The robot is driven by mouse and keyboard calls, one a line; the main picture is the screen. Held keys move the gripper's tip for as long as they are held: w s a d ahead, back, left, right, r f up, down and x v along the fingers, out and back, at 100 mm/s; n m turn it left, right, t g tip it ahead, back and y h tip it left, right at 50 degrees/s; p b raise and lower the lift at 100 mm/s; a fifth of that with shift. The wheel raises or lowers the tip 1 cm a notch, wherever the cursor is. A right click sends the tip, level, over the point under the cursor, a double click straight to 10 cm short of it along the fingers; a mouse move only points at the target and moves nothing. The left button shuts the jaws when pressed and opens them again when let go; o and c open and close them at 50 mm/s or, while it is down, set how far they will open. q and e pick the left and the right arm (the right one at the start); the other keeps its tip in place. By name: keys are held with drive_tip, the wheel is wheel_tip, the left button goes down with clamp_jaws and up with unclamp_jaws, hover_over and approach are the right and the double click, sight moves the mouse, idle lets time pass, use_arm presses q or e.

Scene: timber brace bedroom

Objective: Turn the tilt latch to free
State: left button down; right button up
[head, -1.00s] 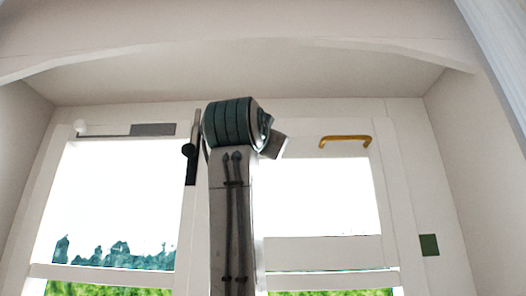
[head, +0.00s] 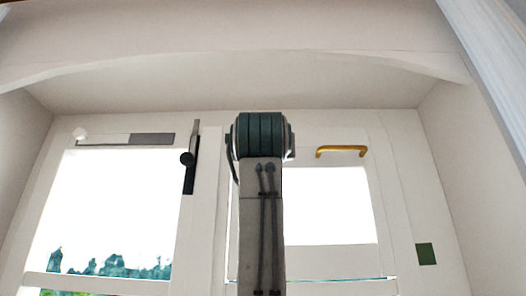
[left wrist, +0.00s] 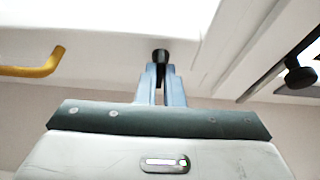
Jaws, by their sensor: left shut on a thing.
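My left gripper (left wrist: 161,72) shows in the left wrist view. Its two pale blue fingers are shut on a small dark knob (left wrist: 160,54) at the window frame. This knob may be the tilt latch; its base and setting are hidden. In the head view my left arm stands upright in front of the right sash and hides the gripper and this knob. A black latch with a round knob (head: 187,158) is on the upright left of the arm, clear of it. It also shows at the right in the left wrist view (left wrist: 301,77). My right gripper is not in view.
A brass handle (head: 341,150) sits on the right sash's top rail. A grey and white slide bar with a white knob (head: 80,134) is on the left sash. A dark green square (head: 426,254) is on the right frame. A white arched brace (head: 250,55) crosses above.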

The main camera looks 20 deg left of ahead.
use_arm(q)
drive_tip(key=c, duration=1.6)
unclamp_jaws()
drive_tip(key=shift+o, duration=0.2)
drive_tip(key=b+v, duration=0.5)
drive_tip(key=v, duration=0.5)
drive_tip(key=shift+s+d+f, duration=0.15)
drive_tip(key=shift+s+f, duration=0.05)
drive_tip(key=shift+s, duration=0.05)
